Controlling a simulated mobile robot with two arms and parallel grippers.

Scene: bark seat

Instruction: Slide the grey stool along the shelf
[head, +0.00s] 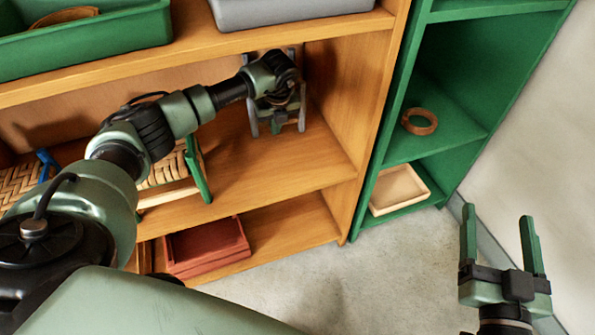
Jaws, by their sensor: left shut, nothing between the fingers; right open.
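The grey stool (302,112) is on the middle level of the wooden shelf (255,180), near its right side wall. My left arm and gripper hide much of it; mainly its grey uprights show. My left gripper (278,122) is shut and empty, in front of the stool and within its outline. I cannot tell whether it touches the stool. My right gripper (497,212) is open and empty at the lower right, over the floor and away from the shelf.
A stool with a woven seat and green legs (197,172) stands left on the same level, partly behind my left arm. A green crate (95,45) and a grey bin (285,10) sit above. Red trays (208,245) lie below. A green shelf (440,125) adjoins at right, holding a wooden ring (419,122) and beige tray (398,190).

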